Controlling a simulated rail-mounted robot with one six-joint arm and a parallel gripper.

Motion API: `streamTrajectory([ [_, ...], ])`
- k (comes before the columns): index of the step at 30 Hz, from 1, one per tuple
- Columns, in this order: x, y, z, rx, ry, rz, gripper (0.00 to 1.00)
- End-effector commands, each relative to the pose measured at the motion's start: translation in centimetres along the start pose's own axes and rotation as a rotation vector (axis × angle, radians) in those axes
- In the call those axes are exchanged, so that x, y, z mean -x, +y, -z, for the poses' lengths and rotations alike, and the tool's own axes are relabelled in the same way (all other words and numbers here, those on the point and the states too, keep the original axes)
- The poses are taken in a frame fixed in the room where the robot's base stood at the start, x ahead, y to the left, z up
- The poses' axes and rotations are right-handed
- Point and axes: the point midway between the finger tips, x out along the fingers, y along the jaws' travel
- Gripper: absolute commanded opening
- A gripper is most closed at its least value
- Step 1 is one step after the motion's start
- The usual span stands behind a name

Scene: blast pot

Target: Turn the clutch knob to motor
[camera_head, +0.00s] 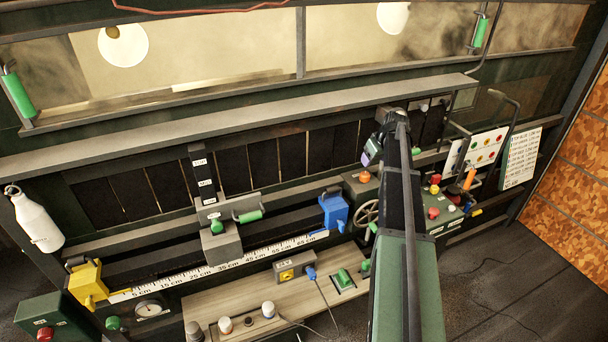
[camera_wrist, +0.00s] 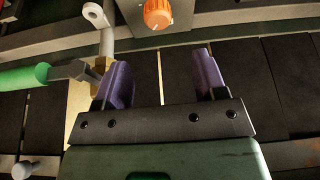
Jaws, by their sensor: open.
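An orange round knob (camera_wrist: 157,14) with pale marks sits on a grey plate at the top of the wrist view. In the head view my gripper (camera_head: 369,153) is just above the knob, and my arm hides part of the box.
A green-handled lever (camera_wrist: 25,76) and its metal fitting lie close to the left finger in the wrist view. A handwheel (camera_head: 367,213) is on the box's front left. Red and yellow controls (camera_head: 434,189) stand right of my arm. A shelf (camera_head: 240,115) runs behind.

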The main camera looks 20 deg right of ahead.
Motion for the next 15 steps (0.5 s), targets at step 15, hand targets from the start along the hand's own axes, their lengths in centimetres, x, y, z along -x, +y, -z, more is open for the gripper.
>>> streamTrajectory([
  [15, -5.5, 1.1, -1.1, -0.023, 0.002, -0.01, 0.65],
])
